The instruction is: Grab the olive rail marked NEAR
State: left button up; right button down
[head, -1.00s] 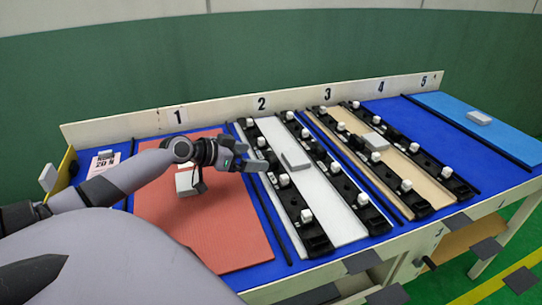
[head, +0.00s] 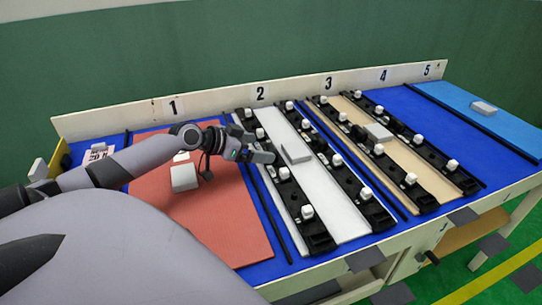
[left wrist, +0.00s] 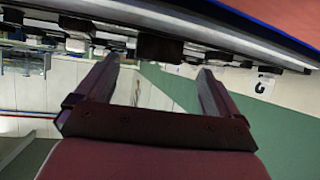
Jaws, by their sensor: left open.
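Black rails with white knobs stand in pairs: a left one (head: 316,236) and a right one (head: 374,212) on the white board, and a left one (head: 422,200) and a right one (head: 464,181) on the tan board. None looks clearly olive, and I cannot read NEAR on any. My left gripper (head: 262,147) is open and empty, over the far part of the leftmost rail and partly hiding it. I cannot tell whether it touches. The left wrist view shows its fingers (left wrist: 158,75) apart with nothing between. My right gripper is not in view.
The white board (head: 345,228) and tan board (head: 402,157) each carry a grey block. A red mat (head: 225,225) with a pale block (head: 184,178) lies left. A light blue mat (head: 510,126) lies right. A numbered back wall (head: 215,97) edges the blue table.

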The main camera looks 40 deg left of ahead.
aim_at(269, 149)
pick_arm(q)
jog(key=shift+x, duration=1.9)
jog(key=shift+d, duration=0.15)
jog(key=shift+r, duration=0.15)
jog(key=c, duration=1.3)
